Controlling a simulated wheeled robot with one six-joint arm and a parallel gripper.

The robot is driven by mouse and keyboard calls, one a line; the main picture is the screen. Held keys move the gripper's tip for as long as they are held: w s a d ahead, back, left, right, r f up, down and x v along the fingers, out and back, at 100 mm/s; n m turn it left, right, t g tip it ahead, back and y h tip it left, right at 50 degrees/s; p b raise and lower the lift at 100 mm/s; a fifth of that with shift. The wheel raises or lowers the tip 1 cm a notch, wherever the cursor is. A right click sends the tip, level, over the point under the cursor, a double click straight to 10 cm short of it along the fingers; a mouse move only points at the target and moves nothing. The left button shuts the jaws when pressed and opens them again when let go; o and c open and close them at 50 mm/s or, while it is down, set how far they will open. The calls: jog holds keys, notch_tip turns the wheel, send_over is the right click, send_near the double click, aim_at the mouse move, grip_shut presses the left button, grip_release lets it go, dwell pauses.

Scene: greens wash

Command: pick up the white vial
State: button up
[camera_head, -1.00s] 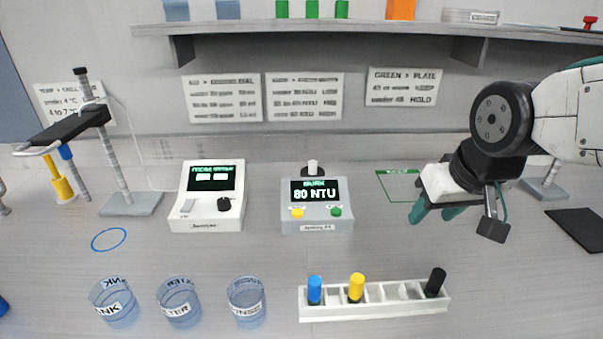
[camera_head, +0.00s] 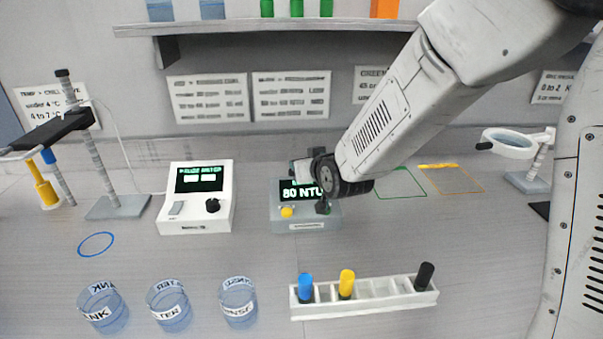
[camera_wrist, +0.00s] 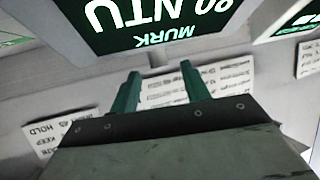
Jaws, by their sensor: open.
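The turbidity meter (camera_head: 306,225), a grey box reading 80 NTU, stands at mid-bench. Its display (camera_wrist: 160,15) also fills the top of the wrist view, upside down. The white vial cannot be clearly made out now; in the head view my arm and gripper cover the top of the meter, where it stood. My gripper's two green fingers (camera_wrist: 159,72) are apart in the wrist view, pointing at the meter's upper side. I cannot tell whether a small pale patch between them is the vial.
A rack (camera_head: 365,306) with blue, yellow and black capped vials stands in front. Several labelled beakers (camera_head: 170,307) stand to its left. A white meter (camera_head: 197,198) is left of the turbidity meter. A shelf (camera_head: 270,27) runs above; a magnifier (camera_head: 510,143) stands right.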

jog(key=x, duration=0.4)
jog(key=shift+w+f, duration=0.1)
jog(key=shift+w, duration=0.15)
jog(key=shift+c, duration=0.4)
grip_shut()
